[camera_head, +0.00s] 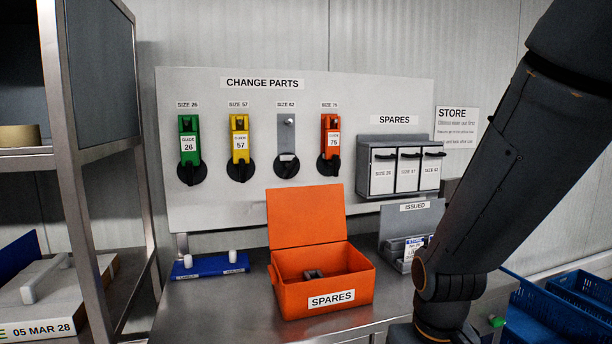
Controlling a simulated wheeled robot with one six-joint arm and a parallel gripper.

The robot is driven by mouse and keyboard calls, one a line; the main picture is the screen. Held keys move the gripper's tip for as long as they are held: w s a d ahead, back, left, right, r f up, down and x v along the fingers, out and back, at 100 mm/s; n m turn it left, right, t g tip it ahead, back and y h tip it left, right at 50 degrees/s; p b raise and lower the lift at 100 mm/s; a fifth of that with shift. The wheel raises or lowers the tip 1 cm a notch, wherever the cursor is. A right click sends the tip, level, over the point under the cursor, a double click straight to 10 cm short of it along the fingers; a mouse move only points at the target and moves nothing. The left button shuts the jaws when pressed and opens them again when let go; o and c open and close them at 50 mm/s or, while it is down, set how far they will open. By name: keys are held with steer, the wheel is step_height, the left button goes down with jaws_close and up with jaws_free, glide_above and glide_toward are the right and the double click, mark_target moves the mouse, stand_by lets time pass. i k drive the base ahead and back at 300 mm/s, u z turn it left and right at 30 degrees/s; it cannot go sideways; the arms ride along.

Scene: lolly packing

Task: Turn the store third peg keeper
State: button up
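The third peg (289,122), under the label SIZE 62 on the CHANGE PARTS board (350,92), is bare metal with no guide on it. Its keeper (287,167) is a round black knob at the lower end of a grey backing strip. The exact angle of the keeper's grip is too small to tell. The neighbouring pegs hold a green guide 26 (188,140), a yellow guide 57 (240,140) and an orange guide 75 (331,138), each with a black keeper at its foot. My arm comes down on the right; my gripper is not in view.
An open orange SPARES box (285,300) with a small grey part inside stands on the metal bench below the board. A blue peg tray (195,270) is left of it, a grey ISSUED holder (392,255) right. A metal rack (72,195) bounds the left side.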

mark_target(293, 163)
steer(key=u, duration=0.05)
steer(key=k, duration=0.4)
steer(key=z, duration=0.7)
steer(key=i, duration=1.05)
steer(key=u, duration=0.55)
